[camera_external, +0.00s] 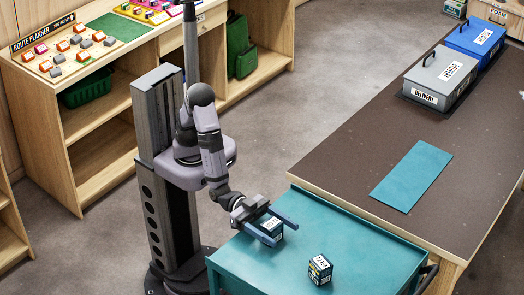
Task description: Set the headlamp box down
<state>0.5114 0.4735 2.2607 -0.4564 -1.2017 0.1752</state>
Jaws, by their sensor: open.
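Two small dark boxes with white labels stand on the teal cart top (345,248). One box (271,226) is between the fingers of my gripper (284,234), near the cart's left back part. The other box (320,269) stands apart, to the right and nearer the camera. The labels are too small to tell which is the headlamp box. My gripper is open, with its two blue fingers on either side of the first box. Its lower part is partly hidden by a finger, and I cannot tell whether the fingers touch it.
A brown-topped table (455,150) adjoins the cart on the right, with a bare teal mat (411,176) on it. A grey delivery case (438,78) and a blue case (476,42) stand at its far end. A wooden shelf unit (95,115) stands behind my arm.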

